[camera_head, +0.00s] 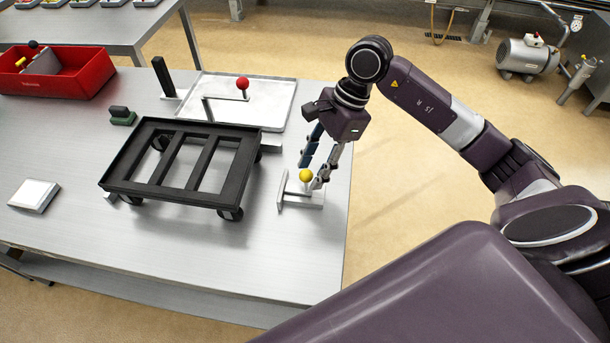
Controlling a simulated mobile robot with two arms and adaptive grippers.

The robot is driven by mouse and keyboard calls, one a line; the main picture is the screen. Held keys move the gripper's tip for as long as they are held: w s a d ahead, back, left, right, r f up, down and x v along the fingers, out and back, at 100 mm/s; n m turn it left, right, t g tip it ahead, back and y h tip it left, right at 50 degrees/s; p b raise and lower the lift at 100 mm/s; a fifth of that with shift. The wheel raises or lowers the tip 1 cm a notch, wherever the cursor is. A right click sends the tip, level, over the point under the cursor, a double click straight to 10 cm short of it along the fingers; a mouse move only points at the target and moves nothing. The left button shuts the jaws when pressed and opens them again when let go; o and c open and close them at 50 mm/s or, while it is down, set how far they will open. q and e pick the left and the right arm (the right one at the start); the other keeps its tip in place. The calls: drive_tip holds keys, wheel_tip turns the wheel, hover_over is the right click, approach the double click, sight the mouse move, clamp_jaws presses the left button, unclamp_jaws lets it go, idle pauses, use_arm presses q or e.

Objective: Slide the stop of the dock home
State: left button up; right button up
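My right gripper (310,176) points down at the yellow ball knob (305,174) near the table's right edge. Its two fingers are apart, one on each side of the knob; contact is not clear. The knob stands on a small pale metal slide piece (299,197) with an upright plate at its left end, which appears to be the stop. To its left, a black wheeled frame (182,192) with slats stands on the table. My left gripper is not in view.
Behind the frame lie a metal tray (280,92) and a red ball knob (242,83) on a bar. The table front is clear.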

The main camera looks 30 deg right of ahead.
sight(306, 181)
drive_tip(key=shift+p+x, duration=0.45)
drive_tip(key=shift+x, duration=1.7)
drive_tip(key=shift+w, duration=0.1)
clamp_jaws()
